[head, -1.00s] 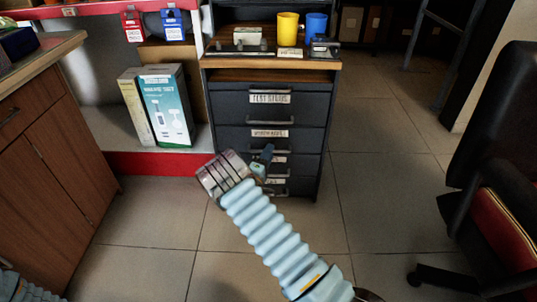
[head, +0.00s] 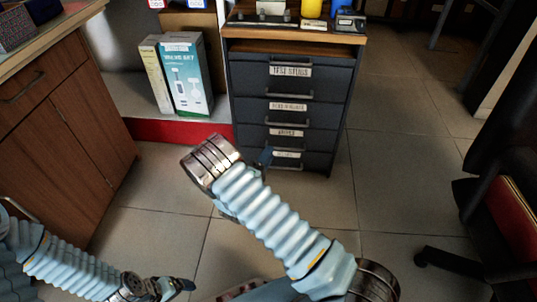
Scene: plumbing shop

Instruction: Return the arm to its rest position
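My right arm, in pale blue ribbed sleeve, reaches from the lower right to a metal wrist in front of the dark drawer cabinet (head: 292,84). My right gripper (head: 264,159) shows as a small dark shape beside that wrist, mostly hidden by the arm. I cannot tell its opening or whether it touches the cabinet. My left arm lies low at the lower left. My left gripper (head: 181,286) is small and dark near the bottom edge, over the floor; its opening is unclear. I see nothing held in either gripper. The labelled drawers look closed.
A wooden cabinet (head: 62,130) stands at the left. A teal-and-white box (head: 187,75) stands on a low red-edged shelf (head: 170,131). A yellow cup (head: 311,8) is on the drawer cabinet. A black and red chair (head: 500,215) is at the right. Tiled floor (head: 400,150) lies open between.

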